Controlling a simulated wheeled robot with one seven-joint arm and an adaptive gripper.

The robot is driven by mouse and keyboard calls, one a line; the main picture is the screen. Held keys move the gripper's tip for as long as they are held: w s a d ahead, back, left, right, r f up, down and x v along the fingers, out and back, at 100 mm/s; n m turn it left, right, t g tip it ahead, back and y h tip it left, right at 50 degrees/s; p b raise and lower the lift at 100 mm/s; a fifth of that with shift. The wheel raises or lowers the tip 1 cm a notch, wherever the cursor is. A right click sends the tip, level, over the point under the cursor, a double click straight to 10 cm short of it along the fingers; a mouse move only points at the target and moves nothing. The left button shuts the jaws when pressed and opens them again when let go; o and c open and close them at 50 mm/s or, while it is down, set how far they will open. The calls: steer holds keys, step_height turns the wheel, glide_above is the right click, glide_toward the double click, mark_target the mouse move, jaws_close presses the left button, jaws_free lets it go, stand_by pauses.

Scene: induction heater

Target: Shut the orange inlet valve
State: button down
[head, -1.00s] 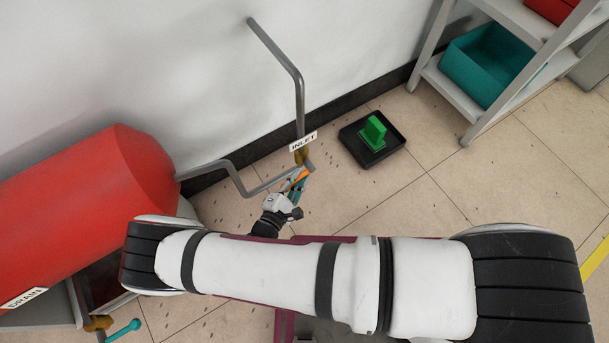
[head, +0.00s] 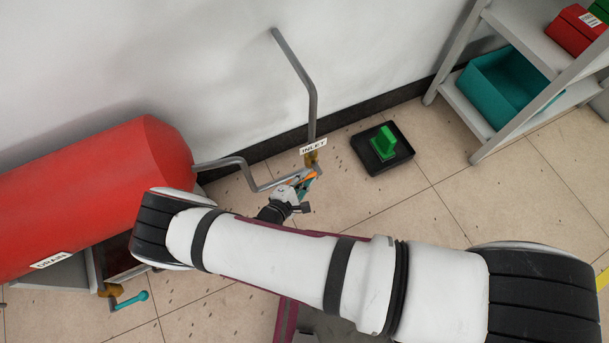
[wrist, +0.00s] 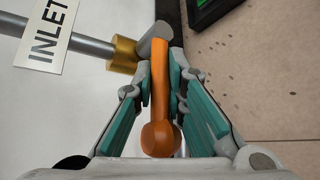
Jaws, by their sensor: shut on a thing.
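The orange inlet valve handle (wrist: 159,90) runs lengthwise between my gripper's teal-padded fingers in the wrist view, its round knob toward my palm. My gripper (wrist: 160,75) is shut on this handle near its valve end. The brass valve body (wrist: 124,54) joins the grey pipe beside the white INLET label (wrist: 44,36). In the head view, the orange handle (head: 301,180) shows only in small part, next to my gripper (head: 304,184), below the INLET label (head: 313,147) and the brass fitting (head: 311,158). My gripper covers much of the handle there.
A red tank (head: 100,190) stands at the left, with a DRAIN label and a teal-handled drain valve (head: 132,300) below. A black tray (head: 399,155) with a green block (head: 384,142) lies on the floor right of the inlet pipe (head: 311,100). A shelf (head: 460,95) holds a teal bin.

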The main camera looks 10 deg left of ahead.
steer(key=c, duration=1.6)
jaws_free()
steer(key=v, duration=0.7)
steer(key=shift+s, duration=0.25)
steer(key=shift+s+a+r, duration=0.1)
steer(key=shift+a, duration=0.05)
